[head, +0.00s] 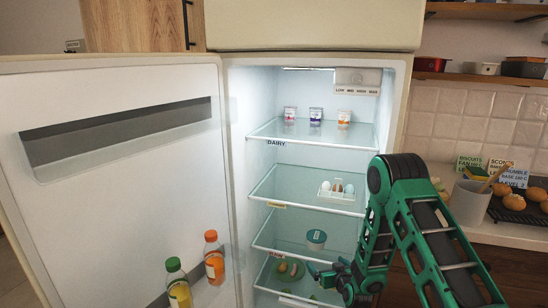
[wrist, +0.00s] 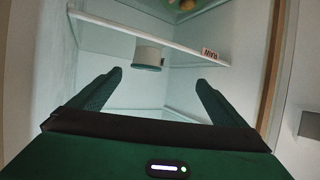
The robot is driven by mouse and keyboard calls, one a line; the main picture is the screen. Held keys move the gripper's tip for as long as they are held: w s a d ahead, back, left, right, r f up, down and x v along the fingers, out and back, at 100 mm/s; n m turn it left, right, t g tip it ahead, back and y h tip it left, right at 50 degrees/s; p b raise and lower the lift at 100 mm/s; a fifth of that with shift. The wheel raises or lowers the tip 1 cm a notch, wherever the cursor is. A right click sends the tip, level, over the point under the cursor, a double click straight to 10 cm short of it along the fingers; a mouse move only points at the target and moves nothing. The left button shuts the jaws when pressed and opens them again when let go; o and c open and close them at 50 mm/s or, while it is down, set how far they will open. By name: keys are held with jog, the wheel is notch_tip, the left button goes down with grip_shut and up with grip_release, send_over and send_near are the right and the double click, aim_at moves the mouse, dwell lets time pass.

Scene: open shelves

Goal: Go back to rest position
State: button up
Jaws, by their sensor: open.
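My gripper (head: 322,276) is in front of the open fridge's lower part, at the end of my green arm. In the wrist view my gripper (wrist: 158,77) has its two fingers wide apart with nothing between them. A white tub with a teal lid (head: 316,238) stands on the lower shelf, just above my gripper in the head view. The tub (wrist: 148,56) shows beyond the fingertips in the wrist view, which looks upside down, and it is apart from them.
The fridge door (head: 120,170) stands open at left, with two bottles (head: 178,285) in its rack. An egg holder (head: 337,191) and several small cups (head: 315,115) stand on higher shelves. Green produce (head: 290,270) lies below. A counter with a grey crock (head: 468,203) is at right.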

jog(key=s+d+r+g, duration=0.1)
jog(key=s+r+g, duration=0.1)
jog(key=r, duration=0.6)
jog(key=s+d+r+g, duration=0.1)
jog(key=s+d+r, duration=0.1)
jog(key=r, duration=0.6)
jog(key=s+d+r+g+h, duration=0.2)
jog(key=s+d+r+g, duration=0.1)
jog(key=s+r, duration=1.05)
jog(key=s+d+r+m+g, duration=0.1)
jog(key=s+d+r, duration=0.1)
jog(key=s, duration=0.7)
jog(key=s+d+r+m+g, duration=0.1)
jog(key=s+r+g, duration=0.15)
jog(key=s, duration=0.55)
jog(key=s+d+f+m+g, duration=0.1)
jog(key=s+d+m+g, duration=0.1)
jog(key=s+d, duration=0.3)
jog(key=s+d+f+m+g, duration=0.1)
jog(key=s+d+m, duration=0.3)
jog(key=s, duration=0.8)
jog(key=d, duration=0.2)
jog(key=shift+s+d+g, duration=0.3)
jog(key=shift+g, duration=0.05)
